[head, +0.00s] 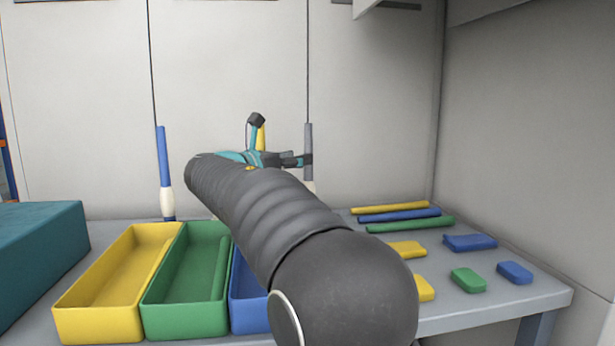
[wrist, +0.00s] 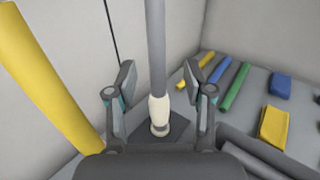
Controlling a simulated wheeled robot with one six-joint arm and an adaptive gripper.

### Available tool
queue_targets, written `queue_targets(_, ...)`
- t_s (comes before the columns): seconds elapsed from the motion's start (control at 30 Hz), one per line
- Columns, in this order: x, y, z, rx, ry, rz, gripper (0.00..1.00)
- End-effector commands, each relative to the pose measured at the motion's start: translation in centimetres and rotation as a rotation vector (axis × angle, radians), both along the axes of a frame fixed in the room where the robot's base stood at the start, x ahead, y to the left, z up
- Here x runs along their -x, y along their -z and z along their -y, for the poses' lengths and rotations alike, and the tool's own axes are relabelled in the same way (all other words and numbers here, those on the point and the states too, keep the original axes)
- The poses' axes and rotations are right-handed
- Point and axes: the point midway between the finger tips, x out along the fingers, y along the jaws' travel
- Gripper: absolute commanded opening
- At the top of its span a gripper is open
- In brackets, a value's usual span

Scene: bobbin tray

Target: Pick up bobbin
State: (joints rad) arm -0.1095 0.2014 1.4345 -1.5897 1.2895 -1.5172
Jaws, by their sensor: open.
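A tall grey bobbin (head: 308,140) with a cream lower part stands upright at the back of the table. In the wrist view, the grey bobbin (wrist: 156,50) rises between the two fingers of my gripper (wrist: 160,85), with its cream part below and a dark base at its foot. My gripper (head: 298,160) is open, and a gap shows on both sides of the bobbin. A yellow bobbin (wrist: 45,80) leans across the left of the wrist view; part of it (head: 261,138) shows behind my gripper. A blue bobbin (head: 162,158) stands upright further left.
Yellow (head: 135,242), green (head: 152,300) and blue (head: 248,312) trays stand at the front left, the blue one partly hidden by my arm. Coloured rods (head: 410,225) and several small blocks (head: 469,280) lie on the table (head: 535,295) at right. A teal box (head: 40,250) stands far left.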

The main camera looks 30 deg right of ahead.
Motion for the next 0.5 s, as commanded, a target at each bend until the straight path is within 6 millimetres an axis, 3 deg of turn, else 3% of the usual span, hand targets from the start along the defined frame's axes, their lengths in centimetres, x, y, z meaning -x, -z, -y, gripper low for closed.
queue_targets(0.5,-2.3,0.6,4.7,0.0,0.003,0.0,0.52)
